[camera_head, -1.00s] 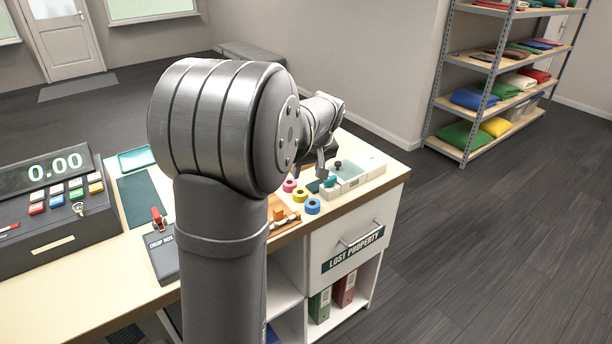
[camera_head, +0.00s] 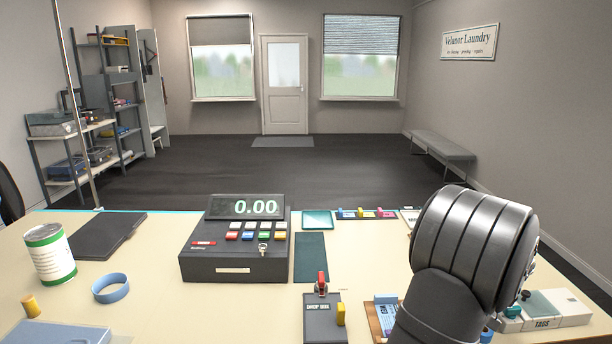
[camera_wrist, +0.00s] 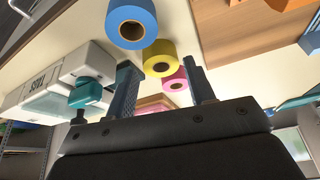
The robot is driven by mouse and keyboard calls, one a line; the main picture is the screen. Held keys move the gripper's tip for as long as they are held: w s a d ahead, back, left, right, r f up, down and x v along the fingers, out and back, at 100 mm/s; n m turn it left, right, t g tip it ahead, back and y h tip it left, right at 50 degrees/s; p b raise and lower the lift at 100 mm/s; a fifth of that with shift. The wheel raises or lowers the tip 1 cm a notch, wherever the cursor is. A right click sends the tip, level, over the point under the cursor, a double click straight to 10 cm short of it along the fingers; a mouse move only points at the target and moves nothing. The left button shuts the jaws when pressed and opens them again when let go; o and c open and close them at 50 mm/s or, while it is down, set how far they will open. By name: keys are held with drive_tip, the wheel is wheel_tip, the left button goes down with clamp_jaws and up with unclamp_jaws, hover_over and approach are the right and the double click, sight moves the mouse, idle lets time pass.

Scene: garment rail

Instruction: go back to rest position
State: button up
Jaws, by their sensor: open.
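My gripper (camera_wrist: 163,92) shows in the wrist view with its two fingers spread apart and nothing between them. It is over the counter near several tape rolls: a blue roll (camera_wrist: 131,22), a yellow roll (camera_wrist: 159,60) and a pink roll (camera_wrist: 173,80). A white tags box (camera_wrist: 45,88) with a teal knob (camera_wrist: 86,92) is beside the left finger. In the head view my arm fills the lower right and hides the gripper. The tags box also shows there (camera_head: 566,312), at the right end of the counter.
On the counter (camera_head: 150,300) are a cash register (camera_head: 236,262), a drop box (camera_head: 323,325), a can (camera_head: 49,254), a blue ring (camera_head: 110,288) and a dark flat tablet-like item (camera_head: 107,235). A bench (camera_head: 441,150) and shelves (camera_head: 105,95) stand beyond. The floor between is clear.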

drive_tip(key=shift+x, duration=1)
drive_tip(key=shift+w+r, duration=0.15)
drive_tip(key=shift+r, duration=1.6)
